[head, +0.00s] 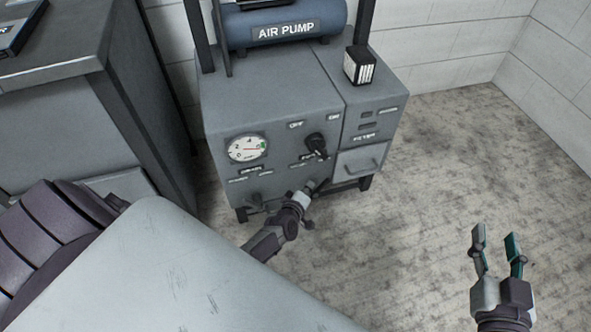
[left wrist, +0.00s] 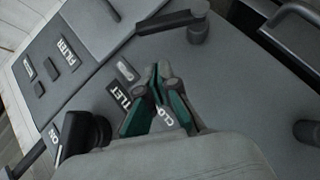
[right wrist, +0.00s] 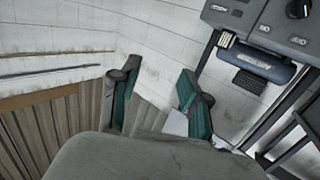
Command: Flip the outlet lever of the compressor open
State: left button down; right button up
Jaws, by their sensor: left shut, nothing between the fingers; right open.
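The compressor (head: 270,105) is a grey cabinet with a blue tank marked AIR PUMP on top. My left gripper (head: 312,186) is shut and empty, low at its front panel. In the left wrist view its fingertips (left wrist: 162,72) are over the OUTLET label (left wrist: 128,96) and a partly covered label starting CLO. The head view does not show that lever clearly. My right gripper (head: 497,240) is open and empty, over bare floor.
A black knob (head: 316,143), a pressure gauge (head: 247,149), a drain lever (head: 255,201) and a filter drawer (head: 361,160) are on the cabinet front. A dark boxy item (head: 360,66) stands on top. A grey cabinet (head: 60,120) is at left. The floor at right is clear.

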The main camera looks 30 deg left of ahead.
pick_arm(q)
jog(key=p+v, duration=0.3)
jog(key=v, duration=0.5)
jog(key=shift+r+p, duration=0.25)
jog(key=shift+p, duration=0.1)
pick_arm(e)
jog(key=s+d+f+g+h, duration=0.3)
jog(key=s+d+f+g, duration=0.2)
jog(key=s+f+g, duration=0.6)
jog(key=shift+s+d+f+m, duration=0.2)
jog(key=shift+s+f+m, duration=0.25)
jog(key=shift+f, duration=0.4)
pick_arm(q)
jog(key=shift+d, duration=0.1)
